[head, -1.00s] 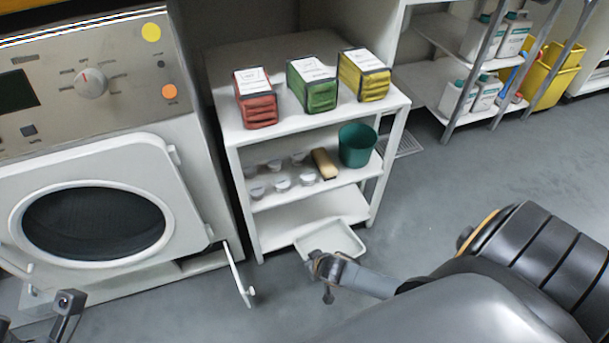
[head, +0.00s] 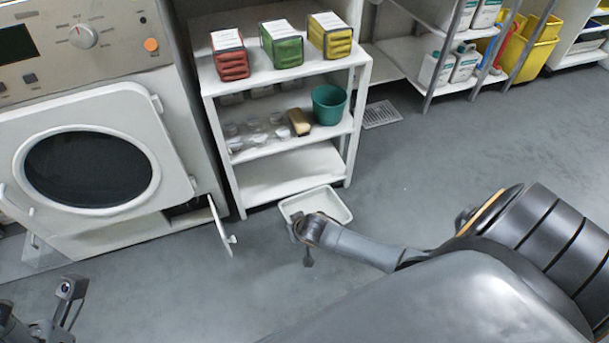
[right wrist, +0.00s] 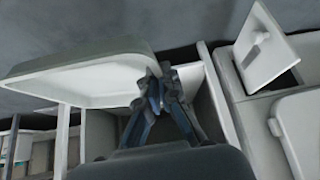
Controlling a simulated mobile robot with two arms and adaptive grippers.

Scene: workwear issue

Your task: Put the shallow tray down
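The shallow tray (head: 342,210) is white, with a low rim. In the head view it is in front of the lowest shelf, over the grey floor; its height above the floor is hard to tell. My right gripper (head: 306,231) is at its near left corner and hides part of it. In the right wrist view the fingertips (right wrist: 160,78) close on the corner of the tray (right wrist: 85,78), which extends left from them. My left gripper (head: 38,298) is at the lower left, partly cut off, its fingers apart and empty.
A white shelf unit (head: 290,162) carries red, green and yellow packs on top, with a green bin (head: 329,103) and small cups below. A machine with a round door (head: 90,170) stands left, its small lower flap (head: 221,228) open. The floor (head: 430,150) to the right is clear.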

